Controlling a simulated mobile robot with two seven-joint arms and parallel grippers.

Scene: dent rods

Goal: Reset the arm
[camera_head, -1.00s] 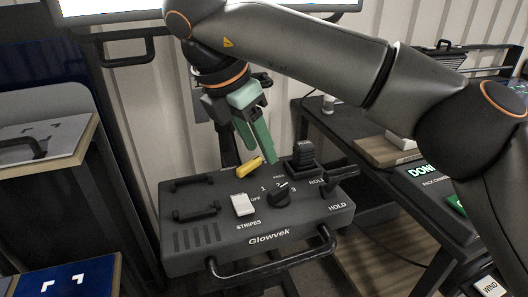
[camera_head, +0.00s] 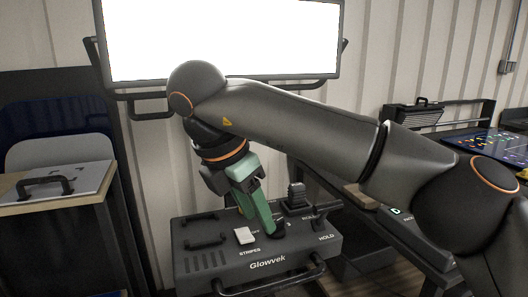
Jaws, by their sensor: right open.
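My right gripper (camera_head: 268,228) has green fingers and points down over the dark Glowvek control box (camera_head: 208,262). Its fingertips are at the rotary knob area, and they hide most of the knob. I cannot tell whether they touch it. The gripper is open, with no object visible in it. My right arm stretches in from the right across the middle of the view. My left gripper is not in view.
A white switch (camera_head: 244,235) and a black lever block (camera_head: 297,196) sit on the box. A bright screen (camera_head: 225,38) hangs behind. A side table (camera_head: 62,187) with a handled panel stands left. A board with coloured dots (camera_head: 490,146) lies at right.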

